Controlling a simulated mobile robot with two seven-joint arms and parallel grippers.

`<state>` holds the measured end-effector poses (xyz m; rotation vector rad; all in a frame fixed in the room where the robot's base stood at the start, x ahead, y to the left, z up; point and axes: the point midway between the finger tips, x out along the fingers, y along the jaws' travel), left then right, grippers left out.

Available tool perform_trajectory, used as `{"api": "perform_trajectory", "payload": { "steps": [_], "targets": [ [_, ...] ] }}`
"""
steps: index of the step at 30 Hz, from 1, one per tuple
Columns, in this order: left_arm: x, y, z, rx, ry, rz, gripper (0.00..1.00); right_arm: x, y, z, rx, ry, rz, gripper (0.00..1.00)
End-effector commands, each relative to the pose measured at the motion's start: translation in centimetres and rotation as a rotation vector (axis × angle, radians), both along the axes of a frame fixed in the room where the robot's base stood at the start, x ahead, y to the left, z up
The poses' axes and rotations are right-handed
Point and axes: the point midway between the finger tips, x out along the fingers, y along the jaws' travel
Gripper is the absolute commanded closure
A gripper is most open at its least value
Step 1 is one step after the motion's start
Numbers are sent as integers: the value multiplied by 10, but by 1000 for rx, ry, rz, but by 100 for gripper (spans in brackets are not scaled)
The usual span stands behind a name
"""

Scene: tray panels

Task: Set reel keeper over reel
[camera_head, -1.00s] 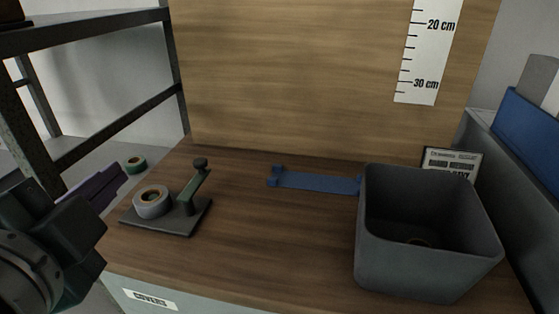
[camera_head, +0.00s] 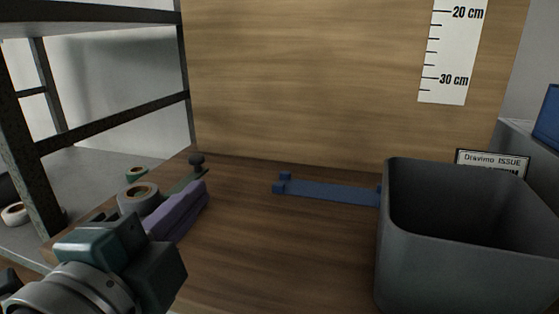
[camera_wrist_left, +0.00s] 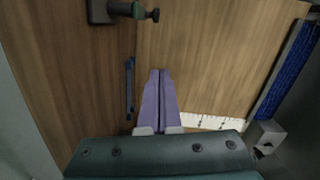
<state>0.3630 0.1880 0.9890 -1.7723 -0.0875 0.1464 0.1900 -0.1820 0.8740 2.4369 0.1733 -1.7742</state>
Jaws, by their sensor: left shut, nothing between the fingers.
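The reel (camera_head: 149,202) is a pale grey roll with an orange inner ring, near the left edge of the wooden bench. My left gripper (camera_head: 203,188) has purple fingers, closed together and empty. It is in front of the keeper and hides its lower part and most of the base plate. My right gripper is not in view.
A blue bracket strip (camera_head: 330,191) lies at the back of the bench. A deep grey bin (camera_head: 440,255) stands at the right. A green roll (camera_head: 137,173) and a white roll (camera_head: 15,214) are at the left by a dark rack (camera_head: 40,160). The middle bench is clear.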

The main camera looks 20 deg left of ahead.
Motion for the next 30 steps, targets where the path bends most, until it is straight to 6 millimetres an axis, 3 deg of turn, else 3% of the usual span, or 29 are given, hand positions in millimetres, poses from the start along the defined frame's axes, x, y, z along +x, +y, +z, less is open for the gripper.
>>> {"api": "perform_trajectory", "payload": {
  "steps": [14,21,30],
  "targets": [
    [94,13,-3,-1,-4,2,100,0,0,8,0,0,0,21],
    [95,45,-12,2,0,1,100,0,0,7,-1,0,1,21],
    [95,52,-13,-2,1,1,100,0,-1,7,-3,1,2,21]
  ]
}}
